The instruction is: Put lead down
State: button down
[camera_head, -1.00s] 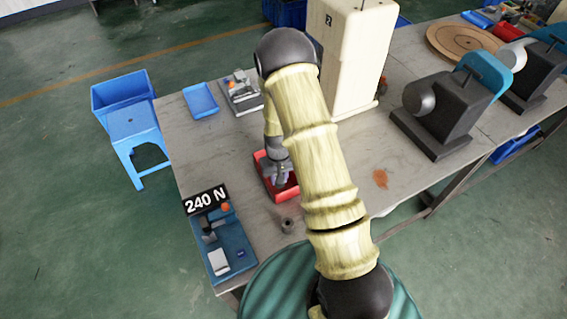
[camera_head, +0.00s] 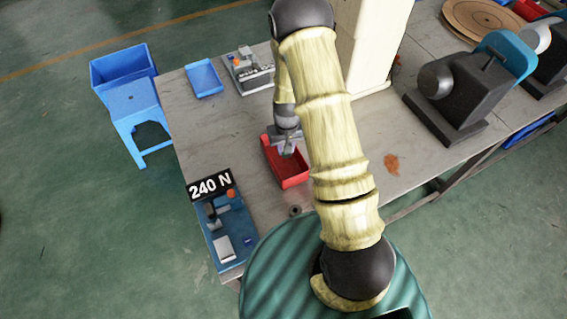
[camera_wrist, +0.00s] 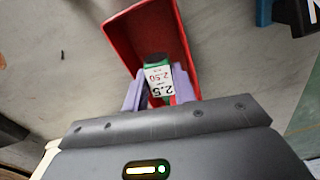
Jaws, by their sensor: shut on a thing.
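My gripper (camera_head: 288,150) is at the red tray (camera_head: 294,180), near its far end. In the wrist view, its two pale purple fingers (camera_wrist: 159,88) are shut on a small green piece with a dark end, which I take for the lead (camera_wrist: 155,60). A white label on it reads 2.5 and 2.50. The held piece is over the red tray (camera_wrist: 120,42); I cannot tell whether it touches the tray floor. In the head view the piece is too small to make out.
A blue fixture (camera_head: 228,225) with a 240 N sign (camera_head: 210,186) stands at the front left. A small dark cylinder (camera_head: 295,210) stands near the tray. A blue tray (camera_head: 204,78) and a grey device (camera_head: 250,72) are farther back. A tall cream machine (camera_head: 375,45) stands right of my arm.

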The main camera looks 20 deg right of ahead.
jog(key=f+b, duration=0.1)
jog(key=b, duration=0.2)
jog(key=shift+s, duration=0.1)
jog(key=s+n+b, duration=0.1)
jog(key=b, duration=0.5)
jog(key=s+b, duration=0.1)
jog(key=b, duration=0.1)
jog(key=d+b, duration=0.1)
jog(key=b, duration=0.2)
jog(key=shift+s+r+n, duration=0.35)
jog(key=shift+r+n, duration=0.05)
jog(key=shift+f, duration=0.1)
send_over(290, 175)
notch_tip(290, 175, down, 5)
jog(key=shift+f, duration=0.1)
jog(key=shift+w+d+f, duration=0.1)
jog(key=shift+w+f, duration=0.05)
jog(key=shift+f, duration=0.35)
